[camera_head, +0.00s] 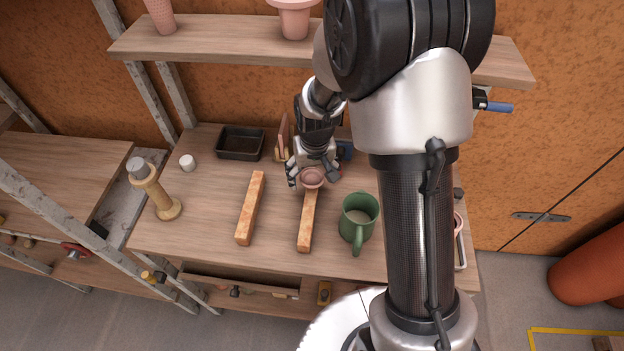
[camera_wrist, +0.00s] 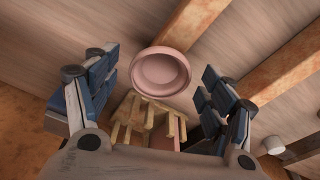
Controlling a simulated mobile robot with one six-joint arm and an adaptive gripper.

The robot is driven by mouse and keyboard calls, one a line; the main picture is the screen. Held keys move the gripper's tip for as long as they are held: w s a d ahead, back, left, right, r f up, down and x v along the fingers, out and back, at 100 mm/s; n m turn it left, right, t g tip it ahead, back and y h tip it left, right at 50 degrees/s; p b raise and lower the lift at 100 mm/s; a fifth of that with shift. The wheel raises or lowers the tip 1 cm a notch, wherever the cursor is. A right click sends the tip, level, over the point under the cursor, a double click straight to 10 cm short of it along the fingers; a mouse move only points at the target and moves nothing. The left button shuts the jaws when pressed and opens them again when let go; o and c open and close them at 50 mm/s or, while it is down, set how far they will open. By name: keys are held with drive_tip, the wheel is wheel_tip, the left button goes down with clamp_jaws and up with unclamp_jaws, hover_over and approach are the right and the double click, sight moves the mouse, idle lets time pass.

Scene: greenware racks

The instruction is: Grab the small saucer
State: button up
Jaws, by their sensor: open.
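The small saucer (camera_head: 312,178) is pink, round and shallow with a raised rim. It appears at the far end of the right wooden bar (camera_head: 307,222) on the table. In the wrist view the saucer (camera_wrist: 161,68) shows its open face between my two fingers, near their tips. My gripper (camera_head: 313,170) is open, just above and behind the saucer, with a finger to either side. In the wrist view my gripper (camera_wrist: 158,78) has clear gaps on both sides of the saucer; I see no contact.
A second wooden bar (camera_head: 250,208) lies to the left. A green mug (camera_head: 357,225) stands front right. A small wooden rack (camera_wrist: 145,120) is close by my fingers. A shelf (camera_head: 210,40) hangs above.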

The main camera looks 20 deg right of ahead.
drive_tip(key=shift+c, duration=0.3)
drive_tip(key=c, duration=1.1)
drive_tip(key=shift+o, duration=0.2)
